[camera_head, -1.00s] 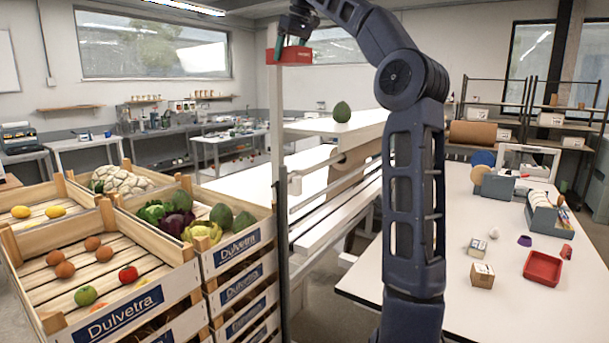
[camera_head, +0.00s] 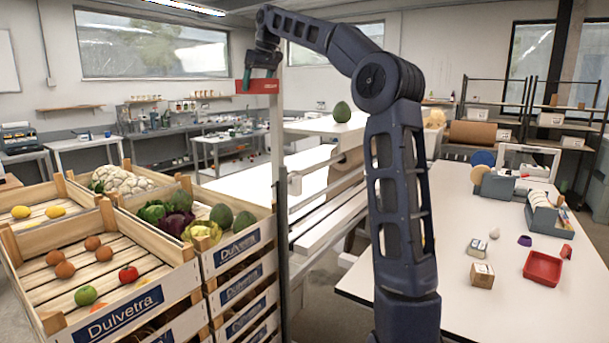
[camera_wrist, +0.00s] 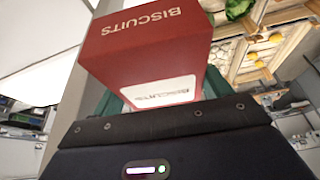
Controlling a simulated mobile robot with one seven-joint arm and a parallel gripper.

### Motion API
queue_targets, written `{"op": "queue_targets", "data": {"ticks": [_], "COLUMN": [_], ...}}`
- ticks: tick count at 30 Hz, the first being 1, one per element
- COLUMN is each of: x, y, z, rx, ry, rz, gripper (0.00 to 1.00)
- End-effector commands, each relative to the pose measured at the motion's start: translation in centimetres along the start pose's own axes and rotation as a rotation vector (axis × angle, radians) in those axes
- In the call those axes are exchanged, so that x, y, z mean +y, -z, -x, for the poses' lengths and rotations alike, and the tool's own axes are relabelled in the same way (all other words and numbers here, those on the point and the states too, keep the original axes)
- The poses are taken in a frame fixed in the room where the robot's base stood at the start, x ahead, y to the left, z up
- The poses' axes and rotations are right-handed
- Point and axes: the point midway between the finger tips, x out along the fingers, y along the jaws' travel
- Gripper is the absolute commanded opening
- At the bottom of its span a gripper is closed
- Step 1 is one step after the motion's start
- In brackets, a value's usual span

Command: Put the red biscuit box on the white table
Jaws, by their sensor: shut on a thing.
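The red biscuit box (camera_head: 262,86) is held high in the air in front of the back wall in the head view. In the wrist view the red biscuit box (camera_wrist: 140,45) shows its "BISCUITS" lettering and a white label. My gripper (camera_head: 248,78) is shut on the box, with green fingers beside it. The fingertips are mostly hidden behind the box in the wrist view. A long white table (camera_head: 450,265) stands on the right, with small items on it and a clear front part.
Stacked wooden crates (camera_head: 226,256) of produce stand at the left. A grey upright post (camera_head: 280,220) rises beside a white shelf unit bearing a green melon (camera_head: 342,112). A red tray (camera_head: 543,267) and small cartons (camera_head: 481,275) occupy the table's right and middle.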

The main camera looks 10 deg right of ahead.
Motion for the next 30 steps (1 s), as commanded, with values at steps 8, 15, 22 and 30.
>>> {"op": "queue_targets", "data": {"ticks": [8,15,22,30], "x": [-0.9,-1.0,0.2,1.3], "y": [1.2,2.0,2.8,3.3], "z": [-3.7,-7.4,-12.3,-18.2], "rx": [-0.001,-0.003,-0.003,-0.003], "ry": [-0.004,-0.016,-0.052,-0.092], "rz": [-0.008,-0.039,-0.125,-0.222], "gripper": [0.44,0.44,0.44,0.44]}}
